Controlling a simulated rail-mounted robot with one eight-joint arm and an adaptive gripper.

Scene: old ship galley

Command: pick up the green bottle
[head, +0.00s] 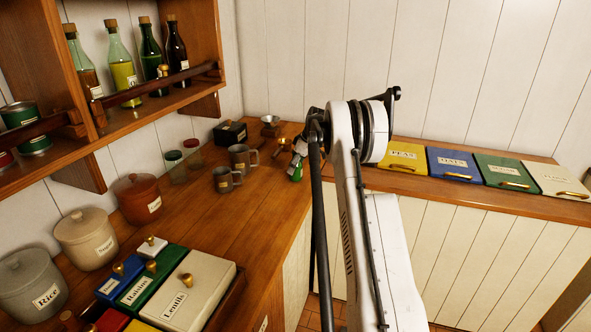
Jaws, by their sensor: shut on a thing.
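My gripper (300,147) is at the end of my white arm, above the wooden counter near the back corner. My arm partly hides it. It is shut on a small green thing (296,172) that shows just below it, beside the counter's edge. This looks like the green bottle, but most of its shape is hidden. A larger dark green corked bottle (151,58) stands upright on the wall shelf, between a yellow-green bottle (122,65) and a brown bottle (176,48).
Two grey mugs (239,160) (226,180), small jars and a dark box (230,133) stand left of my gripper. Canisters and lidded boxes fill the near left counter (222,222). Coloured lidded bins (455,163) line the right counter. A rail (140,92) fronts the shelf bottles.

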